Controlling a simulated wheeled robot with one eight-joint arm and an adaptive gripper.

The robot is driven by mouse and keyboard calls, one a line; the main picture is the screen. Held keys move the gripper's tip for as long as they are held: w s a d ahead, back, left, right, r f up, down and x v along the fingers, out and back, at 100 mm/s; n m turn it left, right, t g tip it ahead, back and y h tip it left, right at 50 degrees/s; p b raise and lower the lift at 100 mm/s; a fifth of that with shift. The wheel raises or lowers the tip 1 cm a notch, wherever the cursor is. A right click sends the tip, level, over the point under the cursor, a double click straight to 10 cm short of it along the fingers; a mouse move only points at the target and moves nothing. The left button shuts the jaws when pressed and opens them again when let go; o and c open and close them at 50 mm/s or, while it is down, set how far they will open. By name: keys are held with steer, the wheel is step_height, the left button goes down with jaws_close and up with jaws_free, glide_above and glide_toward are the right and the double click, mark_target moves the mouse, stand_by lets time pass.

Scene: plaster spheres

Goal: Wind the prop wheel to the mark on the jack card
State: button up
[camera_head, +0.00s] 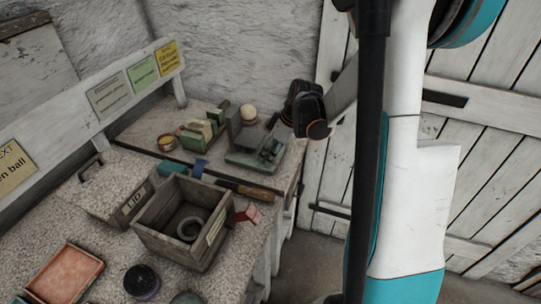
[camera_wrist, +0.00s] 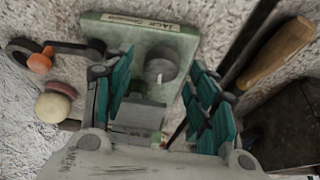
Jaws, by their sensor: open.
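The jack stands on the bench in the head view, its green base (camera_head: 243,160) near the back right; the green base also shows in the wrist view (camera_wrist: 185,42). A pale strip reading "JACK" (camera_wrist: 140,22) lies along the base's edge; its smaller print is unreadable. A grey round wheel (camera_wrist: 162,63) with a short white mark on its rim sits on the base. My gripper (camera_wrist: 165,92) is open, its teal-padded fingers apart on either side of the jack. The wheel shows between the fingers, with no visible contact. In the head view my fingertips are hard to make out.
A cream ball (camera_wrist: 53,107) on a reddish base sits left of the jack in the wrist view. A wooden-handled tool (camera_wrist: 280,52) lies to the right. In the head view an open wooden box (camera_head: 150,240) holding a ring and an orange tray (camera_head: 66,275) stand nearer.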

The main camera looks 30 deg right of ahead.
steer(key=shift+w+a+f, duration=0.15)
steer(key=shift+w+f, duration=0.05)
steer(key=shift+f, duration=0.4)
steer(key=c, duration=1.1)
steer(key=shift+o, duration=0.2)
steer(key=m+h, duration=0.1)
steer(key=m, duration=0.3)
steer(key=shift+a+m+t+h, duration=0.1)
steer(key=shift+m+t+h, duration=0.3)
